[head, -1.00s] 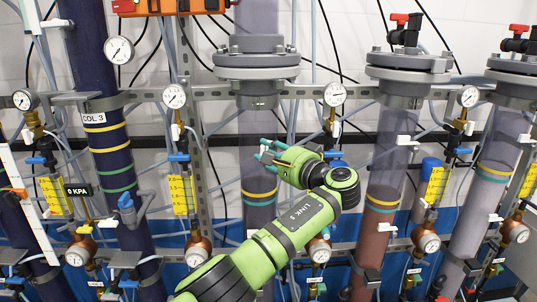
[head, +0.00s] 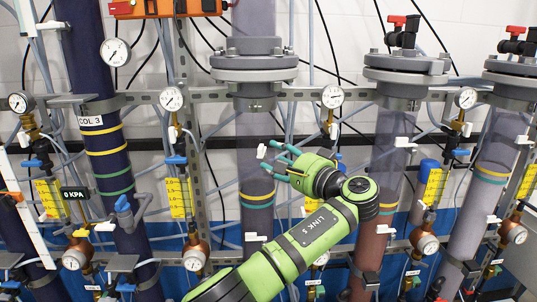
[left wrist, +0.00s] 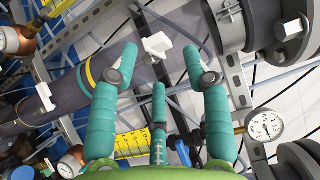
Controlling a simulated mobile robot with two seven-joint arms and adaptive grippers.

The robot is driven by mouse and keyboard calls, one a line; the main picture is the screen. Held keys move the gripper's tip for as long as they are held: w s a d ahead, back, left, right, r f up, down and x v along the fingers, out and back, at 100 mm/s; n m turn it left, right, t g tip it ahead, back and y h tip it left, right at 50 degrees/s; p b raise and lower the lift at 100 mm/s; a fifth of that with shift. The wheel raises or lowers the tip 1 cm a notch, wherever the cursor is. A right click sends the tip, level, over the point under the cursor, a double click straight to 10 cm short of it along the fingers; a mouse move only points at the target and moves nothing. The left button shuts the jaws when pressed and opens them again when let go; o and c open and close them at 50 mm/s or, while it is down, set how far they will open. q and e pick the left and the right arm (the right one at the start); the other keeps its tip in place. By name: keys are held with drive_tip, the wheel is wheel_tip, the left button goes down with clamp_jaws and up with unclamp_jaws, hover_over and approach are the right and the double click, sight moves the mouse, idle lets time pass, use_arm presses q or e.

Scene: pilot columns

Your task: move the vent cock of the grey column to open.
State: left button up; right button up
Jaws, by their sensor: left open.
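The grey column (head: 257,188), with yellow and teal bands, stands upright in the middle of the head view. It runs diagonally in the left wrist view (left wrist: 60,98). A small white cock (head: 262,151) sits on its upper part and also shows in the left wrist view (left wrist: 157,46). I cannot tell how its handle is set. My left gripper (head: 277,153) has its teal fingers spread just right of the cock. In the left wrist view the open fingers (left wrist: 161,68) point towards the cock, with nothing held. My right gripper is not in view.
A navy column (head: 108,165) labelled COL 3 stands left; a red-brown column (head: 377,215) and a pale column (head: 470,215) stand right. Pressure gauges (head: 333,97) hang on a perforated rail (head: 210,97). A grey flange (head: 254,68) tops the grey column. Thin hoses and cables run behind.

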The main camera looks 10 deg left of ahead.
use_arm(q)
drive_tip(key=v, duration=0.8)
